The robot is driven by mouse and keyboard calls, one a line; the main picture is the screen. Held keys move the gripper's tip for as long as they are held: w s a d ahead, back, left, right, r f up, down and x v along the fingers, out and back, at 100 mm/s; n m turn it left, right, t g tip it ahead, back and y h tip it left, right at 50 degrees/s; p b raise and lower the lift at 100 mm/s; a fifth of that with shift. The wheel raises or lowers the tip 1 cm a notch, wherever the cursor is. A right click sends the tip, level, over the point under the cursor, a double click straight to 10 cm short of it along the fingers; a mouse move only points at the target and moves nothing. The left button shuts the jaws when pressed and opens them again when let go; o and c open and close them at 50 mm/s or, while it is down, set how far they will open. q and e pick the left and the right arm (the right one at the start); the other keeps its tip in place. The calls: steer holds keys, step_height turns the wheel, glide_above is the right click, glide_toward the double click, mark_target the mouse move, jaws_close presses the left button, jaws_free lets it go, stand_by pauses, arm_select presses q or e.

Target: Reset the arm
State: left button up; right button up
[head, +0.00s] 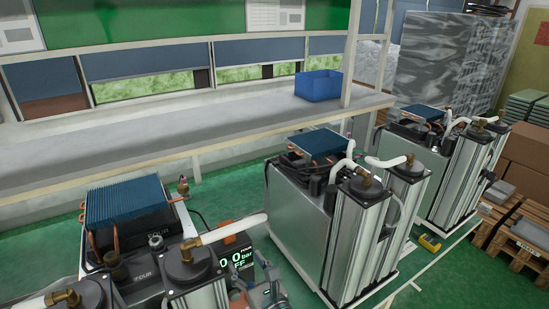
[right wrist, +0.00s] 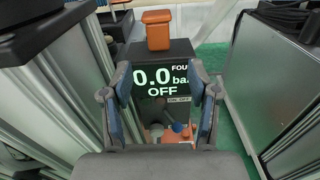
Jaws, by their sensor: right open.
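My right gripper (head: 268,286) shows small at the bottom of the head view, in front of the nearest machine's display (head: 238,262). In the right wrist view my right gripper (right wrist: 161,92) is open, its two fingers wide apart with nothing between them. The display (right wrist: 165,80) lies beyond the fingers and reads 0.0 bar and OFF, with a small ON OFF label under it. Orange and grey parts (right wrist: 180,130) show low between the fingers, partly hidden. My left gripper is not in view.
Metal sieve columns (right wrist: 50,85) stand close on the left in the wrist view, and a silver cabinet (right wrist: 275,95) on the right. An orange box-shaped part (right wrist: 157,30) is above the display. Two more machines (head: 310,215) (head: 440,160) stand to the right on green floor.

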steer(key=s+d+f+m+g+h, duration=0.25)
steer(key=d+f+m, duration=0.55)
steer(key=f+m, duration=0.4)
steer(key=s+d+f+m+g+h, duration=0.15)
steer(key=d+f+m+h, duration=0.25)
steer(key=d+f+m, duration=0.6)
steer(key=s+d+f+m+g+h, duration=0.2)
steer(key=s+d+f+m+g, duration=0.3)
steer(key=s+f+m, duration=0.45)
steer(key=s+d+f+m+g+h, duration=0.1)
steer(key=s+d+f+m+g, duration=0.1)
steer(key=s+d+f+m, duration=0.75)
step_height(320, 180, down, 26)
steer(key=s+a+n+g, duration=0.1)
steer(key=s+a+g, duration=0.1)
steer(key=s, duration=0.1)
steer(key=s+d+f, duration=0.3)
steer(key=s+f, duration=1.3)
steer(key=s, duration=0.1)
steer(key=shift+s+d+f+g, duration=0.15)
steer(key=shift+s+f+g, duration=0.15)
steer(key=shift+g, duration=0.1)
steer(key=shift+h, duration=0.25)
